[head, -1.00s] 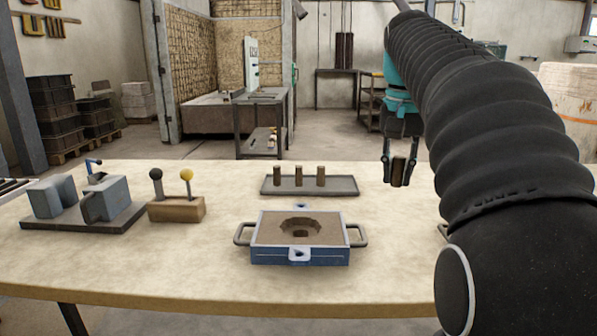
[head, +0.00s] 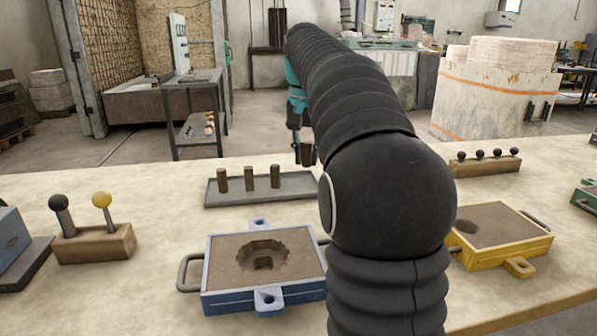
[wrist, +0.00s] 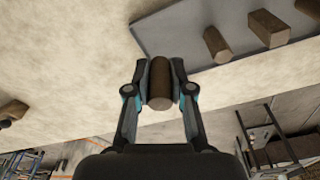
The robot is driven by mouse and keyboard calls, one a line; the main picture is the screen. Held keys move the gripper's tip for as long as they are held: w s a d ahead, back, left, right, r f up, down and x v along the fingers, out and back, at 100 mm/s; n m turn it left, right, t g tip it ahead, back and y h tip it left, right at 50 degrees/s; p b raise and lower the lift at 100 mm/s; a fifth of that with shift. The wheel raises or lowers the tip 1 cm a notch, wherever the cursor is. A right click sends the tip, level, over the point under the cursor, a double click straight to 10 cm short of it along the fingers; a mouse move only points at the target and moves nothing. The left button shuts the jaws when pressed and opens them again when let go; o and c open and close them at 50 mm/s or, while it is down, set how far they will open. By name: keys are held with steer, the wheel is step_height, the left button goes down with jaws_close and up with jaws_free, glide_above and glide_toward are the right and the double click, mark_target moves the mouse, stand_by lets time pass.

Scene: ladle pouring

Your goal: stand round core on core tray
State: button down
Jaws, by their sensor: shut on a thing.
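My gripper (head: 306,153) is shut on a brown round core (wrist: 159,84). The core sits upright between the two fingers in the head view, partly hidden by them, and the wrist view shows its end. The grey core tray (head: 238,199) lies on the table, and its bare part also shows in the wrist view (wrist: 182,26). Three brown cores stand upright in a row on it: left (head: 222,180), middle (head: 249,178) and right (head: 275,176). In the head view my gripper is near the tray's back right end; the held core appears off the tray in the wrist view.
A blue mould box (head: 305,293) with a sand hollow stands in front of the tray. A yellow mould box (head: 505,252) stands to the right. A wooden block with two knobbed pins (head: 95,243) is at left, and a block with several black knobs (head: 487,166) is at back right.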

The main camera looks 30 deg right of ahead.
mark_target(301, 184)
steer(key=w+f, duration=0.1)
steer(key=w, duration=0.2)
steer(key=shift+f, duration=2.4)
steer(key=shift+f, duration=0.1)
steer(key=c, duration=1)
jaws_free()
steer(key=shift+s+a+r, duration=0.1)
steer(key=shift+s+r, duration=0.1)
steer(key=shift+r, duration=1.7)
steer(key=shift+s+a+r, duration=0.1)
steer(key=shift+s+r, duration=0.1)
steer(key=shift+r, duration=1.7)
